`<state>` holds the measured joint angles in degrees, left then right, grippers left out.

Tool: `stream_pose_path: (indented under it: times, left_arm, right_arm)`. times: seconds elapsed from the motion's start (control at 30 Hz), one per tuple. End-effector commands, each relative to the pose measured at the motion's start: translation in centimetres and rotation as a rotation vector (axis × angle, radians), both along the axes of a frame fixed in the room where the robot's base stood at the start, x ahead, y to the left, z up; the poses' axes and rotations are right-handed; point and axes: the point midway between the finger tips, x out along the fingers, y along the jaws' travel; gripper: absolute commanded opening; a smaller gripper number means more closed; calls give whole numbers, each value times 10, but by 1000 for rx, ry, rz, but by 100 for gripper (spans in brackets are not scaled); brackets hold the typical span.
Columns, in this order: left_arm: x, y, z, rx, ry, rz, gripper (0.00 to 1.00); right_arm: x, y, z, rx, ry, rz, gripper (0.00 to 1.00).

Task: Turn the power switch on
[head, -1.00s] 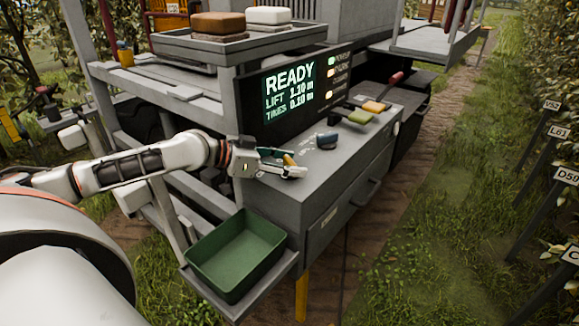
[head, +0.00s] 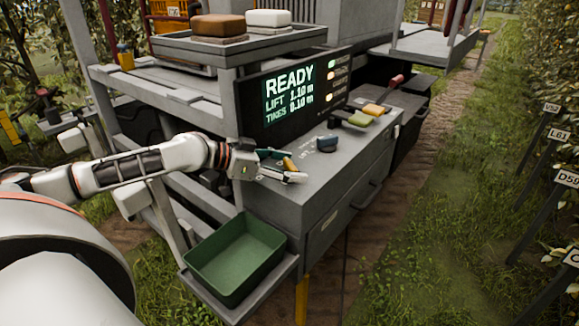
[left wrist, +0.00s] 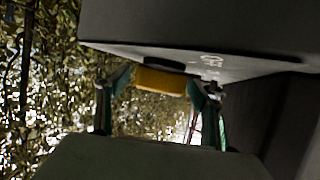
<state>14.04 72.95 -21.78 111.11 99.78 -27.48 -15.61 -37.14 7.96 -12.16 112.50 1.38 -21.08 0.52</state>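The power switch seems to be the small yellow-orange knob (head: 289,164) on the grey console top, near its left end. In the left wrist view the knob (left wrist: 160,81) sits between the two fingertips, with white lettering on the grey face beside it, too blurred to read surely. My left gripper (head: 281,166) reaches in from the left, one finger on each side of the knob, its tips seeming to touch it. The knob's setting is hard to make out. The console screen (head: 289,88) reads READY, with lit lamps beside it. My right gripper is not in view.
A dark blue knob (head: 327,143) stands just right of my gripper. Green and yellow handles (head: 361,118) and a red-tipped lever (head: 396,82) are farther along. A green bin (head: 236,258) sits below on a shelf.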

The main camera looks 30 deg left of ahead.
Motion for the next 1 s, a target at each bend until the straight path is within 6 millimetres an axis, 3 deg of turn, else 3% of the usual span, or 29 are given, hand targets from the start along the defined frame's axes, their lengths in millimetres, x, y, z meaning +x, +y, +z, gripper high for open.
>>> stream_pose_path:
  times: [0.17,0.63,1.0]
  left_arm:
    - [1,0,9,1,-4,0,67]
    - [0,0,87,0,-4,0,67]
    - [0,0,100,1,1,0,67]
  right_arm:
    - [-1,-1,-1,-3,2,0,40]
    - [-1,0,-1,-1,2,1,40]
    - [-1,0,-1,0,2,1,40]
